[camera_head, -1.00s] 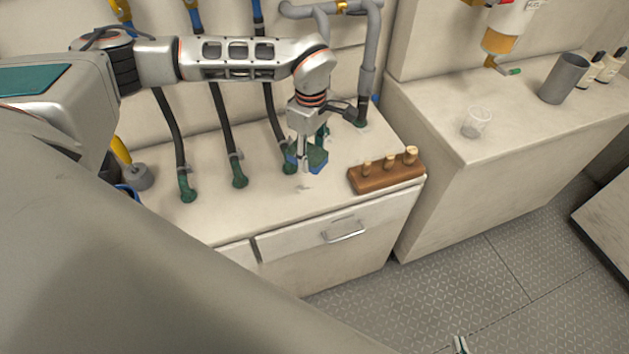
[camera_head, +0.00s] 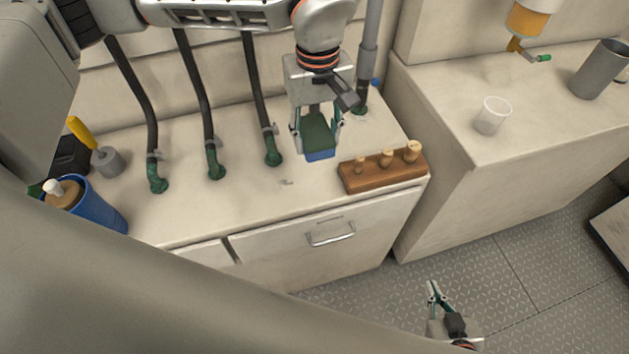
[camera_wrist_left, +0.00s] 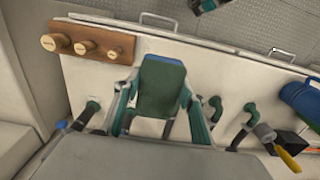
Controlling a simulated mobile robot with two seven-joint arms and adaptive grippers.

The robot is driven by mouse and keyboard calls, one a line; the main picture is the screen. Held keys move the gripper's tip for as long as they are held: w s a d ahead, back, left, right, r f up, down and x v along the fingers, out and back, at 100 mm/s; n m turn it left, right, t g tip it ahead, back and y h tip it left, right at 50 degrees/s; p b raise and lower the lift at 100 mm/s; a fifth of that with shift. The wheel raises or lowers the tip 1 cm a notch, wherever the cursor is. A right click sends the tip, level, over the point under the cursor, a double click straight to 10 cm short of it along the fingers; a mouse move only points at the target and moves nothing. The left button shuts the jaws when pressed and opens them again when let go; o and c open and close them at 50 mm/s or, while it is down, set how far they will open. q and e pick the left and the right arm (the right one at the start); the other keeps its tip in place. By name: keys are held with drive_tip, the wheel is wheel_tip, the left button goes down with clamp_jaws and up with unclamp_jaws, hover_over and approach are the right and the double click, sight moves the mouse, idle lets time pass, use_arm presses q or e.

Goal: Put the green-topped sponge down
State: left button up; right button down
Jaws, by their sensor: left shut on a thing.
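The green-topped sponge (camera_head: 319,136) has a dark green top and a blue lower part. My left gripper (camera_head: 318,128) is shut on it, with a finger on each side, over the pale counter left of the wooden plug block. In the left wrist view the sponge (camera_wrist_left: 161,85) shows between the fingers of my left gripper (camera_wrist_left: 160,105). I cannot tell whether its underside touches the counter. My right gripper (camera_head: 434,292) shows at the bottom of the head view, over the floor, with its fingers close together; whether they meet is unclear.
The wooden block with plugs (camera_head: 382,174) stands right of the sponge on the counter (camera_head: 250,208). Green hose fittings (camera_head: 215,168) line the back. A blue container (camera_head: 92,205) stands at left. A clear cup (camera_head: 492,115) is on the right counter.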

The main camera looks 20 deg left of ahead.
use_arm(q)
hover_over(316, 191)
wheel_tip(316, 191, down, 12)
drive_tip(key=shift+w+r, duration=0.1)
drive_tip(key=shift+r, duration=0.05)
wheel_tip(316, 191, down, 4)
drive_tip(key=shift+f, duration=0.15)
use_arm(e)
drive_tip(key=shift+d+f, duration=0.1)
drive_tip(key=shift+f, duration=0.1)
use_arm(q)
drive_tip(key=shift+f, duration=0.15)
drive_tip(key=shift+f, duration=0.1)
drive_tip(key=o, duration=1)
